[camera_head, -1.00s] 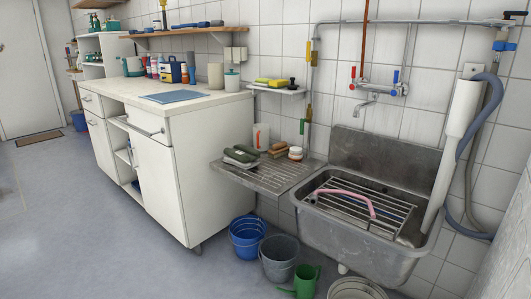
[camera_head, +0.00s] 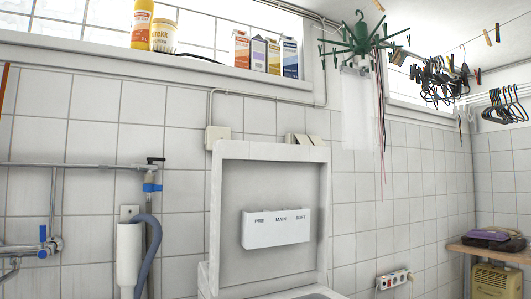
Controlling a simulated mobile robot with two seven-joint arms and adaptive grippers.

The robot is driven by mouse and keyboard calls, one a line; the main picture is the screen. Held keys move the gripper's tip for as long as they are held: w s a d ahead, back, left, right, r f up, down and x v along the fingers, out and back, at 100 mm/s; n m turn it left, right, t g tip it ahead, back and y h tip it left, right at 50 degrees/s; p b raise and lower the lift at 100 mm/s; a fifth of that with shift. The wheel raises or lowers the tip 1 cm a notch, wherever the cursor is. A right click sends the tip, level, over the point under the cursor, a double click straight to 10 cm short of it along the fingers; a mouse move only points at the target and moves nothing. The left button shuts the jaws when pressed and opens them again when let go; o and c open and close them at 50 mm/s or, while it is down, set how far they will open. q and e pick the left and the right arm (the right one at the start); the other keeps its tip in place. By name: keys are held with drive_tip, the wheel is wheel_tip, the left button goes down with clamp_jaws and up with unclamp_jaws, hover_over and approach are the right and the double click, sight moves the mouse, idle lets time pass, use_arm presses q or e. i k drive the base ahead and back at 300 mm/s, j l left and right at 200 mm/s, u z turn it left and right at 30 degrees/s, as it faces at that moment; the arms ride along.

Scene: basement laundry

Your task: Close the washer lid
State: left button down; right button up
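The washer lid (camera_head: 231,175) stands upright, open, in the lower middle of the head view, close to the tiled wall. A white dispenser tray marked PRE, MAIN and SOFT (camera_head: 276,229) is on its inner face. Only a small part of the washer top (camera_head: 290,292) shows at the bottom edge, with the rim of its opening. The rest of the washer is cut off below. Neither of my grippers is in view.
A grey hose and white pipe (camera_head: 128,254) run down the wall left of the washer. A window ledge (camera_head: 200,66) with bottles and cartons is above. A green hanger (camera_head: 361,42) hangs overhead. A wooden shelf (camera_head: 492,252) is at right.

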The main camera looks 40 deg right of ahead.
sight(270, 217)
drive_tip(key=i+j+z, duration=0.15)
drive_tip(key=z, duration=0.35)
drive_tip(key=i+j+z, duration=0.1)
drive_tip(key=z, duration=0.35)
drive_tip(key=j+z, duration=0.35)
drive_tip(key=z, duration=0.15)
